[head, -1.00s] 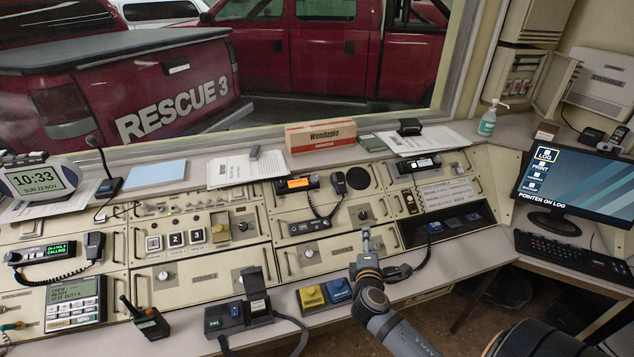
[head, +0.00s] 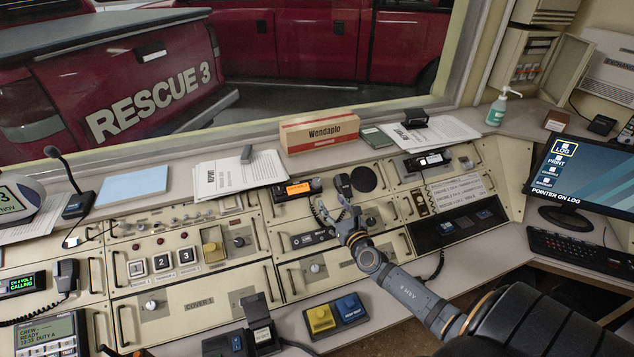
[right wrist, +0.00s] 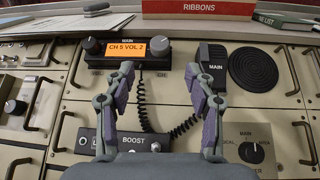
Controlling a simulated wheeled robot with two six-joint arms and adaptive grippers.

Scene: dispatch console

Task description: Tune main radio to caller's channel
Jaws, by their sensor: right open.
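The main radio (head: 297,188) is a black unit with a lit orange display on the sloped console. In the right wrist view, the main radio (right wrist: 127,62) reads "CH 5 VOL 2", with a round knob at each side of the display. The calling radio (head: 22,284) at the far left has a green display with "CALLING"; its channel digit is too small to read surely. My right gripper (head: 335,210) is open and empty, in front of the main radio. In its wrist view, the fingertips (right wrist: 160,72) sit apart, just below the right knob. My left gripper is out of view.
The MAIN handset (right wrist: 212,75) and its coiled cord (right wrist: 160,128) are close to my right fingers. A BOOST panel (right wrist: 125,141) and MAIN selector knob (right wrist: 252,152) lie below. A ribbons box (head: 320,132) stands behind. Console handles protrude around.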

